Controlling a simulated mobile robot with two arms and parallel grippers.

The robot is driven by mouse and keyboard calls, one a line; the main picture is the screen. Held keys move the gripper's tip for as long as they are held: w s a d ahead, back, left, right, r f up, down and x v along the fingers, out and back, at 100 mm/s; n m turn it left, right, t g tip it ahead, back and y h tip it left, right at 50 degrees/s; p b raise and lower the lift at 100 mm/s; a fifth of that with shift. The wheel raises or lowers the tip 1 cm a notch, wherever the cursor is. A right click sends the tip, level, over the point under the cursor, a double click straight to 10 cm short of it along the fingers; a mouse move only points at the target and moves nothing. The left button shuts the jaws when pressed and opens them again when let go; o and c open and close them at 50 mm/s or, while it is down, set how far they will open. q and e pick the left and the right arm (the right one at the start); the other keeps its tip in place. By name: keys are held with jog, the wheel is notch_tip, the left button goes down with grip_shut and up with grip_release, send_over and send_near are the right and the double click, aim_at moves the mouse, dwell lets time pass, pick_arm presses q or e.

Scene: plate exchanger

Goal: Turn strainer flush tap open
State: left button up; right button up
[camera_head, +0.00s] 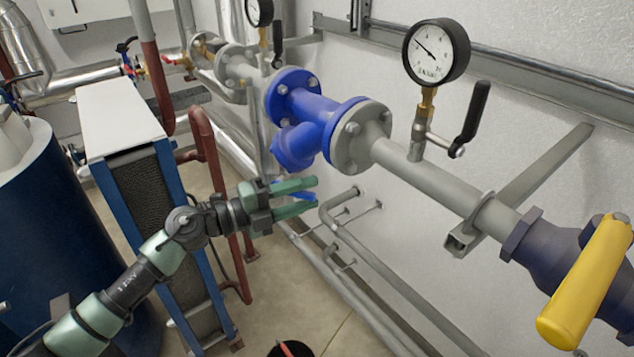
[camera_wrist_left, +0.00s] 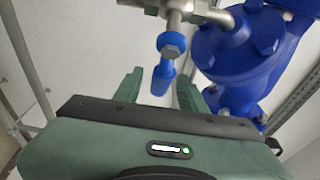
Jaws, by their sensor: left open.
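The blue Y-shaped strainer (camera_head: 312,112) sits in the grey pipe along the wall, its branch pointing down and left. The flush tap's blue handle (camera_head: 304,196) shows partly between the fingers of my left gripper (camera_head: 313,193). In the left wrist view the blue tap handle (camera_wrist_left: 162,78) hangs below a metal valve body, between the two green fingers of the left gripper (camera_wrist_left: 158,88). The gripper is open, with gaps showing beside the handle. The strainer (camera_wrist_left: 228,55) is to its right there. My right gripper is not in view.
A pressure gauge (camera_head: 436,52) and black-handled valve (camera_head: 470,118) stand on the pipe to the right. A large yellow handle (camera_head: 585,285) is at lower right. The blue-framed plate exchanger (camera_head: 150,185) stands beside my left arm. Thin grey pipes (camera_head: 365,262) run below.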

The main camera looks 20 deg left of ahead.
pick_arm(q)
jog(key=x, duration=0.2)
jog(key=shift+w+d+p, duration=0.25)
jog(key=shift+d+p, duration=0.05)
jog(key=shift+w, duration=0.1)
grip_shut()
jog(key=shift+f, duration=0.1)
dwell(1.1)
